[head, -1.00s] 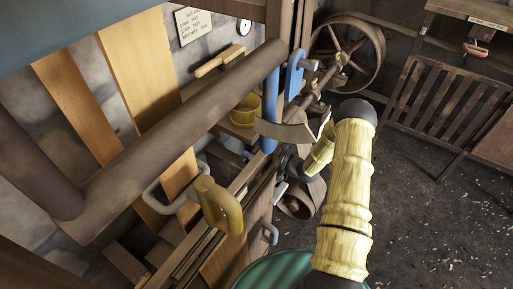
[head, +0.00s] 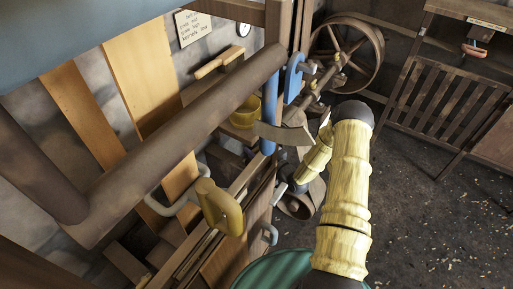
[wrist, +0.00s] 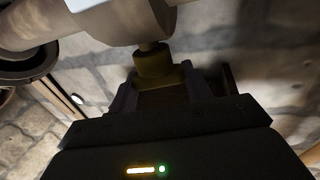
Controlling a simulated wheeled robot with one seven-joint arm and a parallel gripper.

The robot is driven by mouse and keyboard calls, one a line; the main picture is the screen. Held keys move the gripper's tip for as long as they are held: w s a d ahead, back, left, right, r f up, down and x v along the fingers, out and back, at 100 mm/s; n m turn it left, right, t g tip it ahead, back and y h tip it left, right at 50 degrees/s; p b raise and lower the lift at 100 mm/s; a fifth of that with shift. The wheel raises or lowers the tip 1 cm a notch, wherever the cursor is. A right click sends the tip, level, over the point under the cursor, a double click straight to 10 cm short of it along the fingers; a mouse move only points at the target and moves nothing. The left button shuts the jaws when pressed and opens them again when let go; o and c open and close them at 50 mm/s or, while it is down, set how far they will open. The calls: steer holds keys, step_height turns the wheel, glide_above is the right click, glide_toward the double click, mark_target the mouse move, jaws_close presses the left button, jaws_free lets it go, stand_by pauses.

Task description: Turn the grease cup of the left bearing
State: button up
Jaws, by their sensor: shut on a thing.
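The grease cup (wrist: 158,68) is a small dull brass piece in the wrist view. It sits on a short stem under a rounded grey-brown bearing housing (wrist: 125,22). My gripper (wrist: 162,86) is shut on the cup, with one dark finger on each side of it. The cup's lower part is hidden between the fingers. In the head view my yellow arm reaches up at the right of the middle, and I cannot make out the fingers or the held cup there.
A large spoked wheel (head: 347,48) stands at the back on a shaft. A blue post (head: 270,115) and a thick brown pipe (head: 185,140) lie left of my arm. A yellow pot (head: 245,112) stands behind the pipe.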

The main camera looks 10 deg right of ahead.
steer(key=shift+m+t+h, duration=0.9)
steer(key=shift+m+h, duration=0.7)
steer(key=shift+h, duration=0.7)
steer(key=o, duration=1)
steer(key=shift+s, duration=0.1)
steer(key=v, duration=0.7)
steer(key=shift+s, duration=0.1)
steer(key=shift+c, duration=0.3)
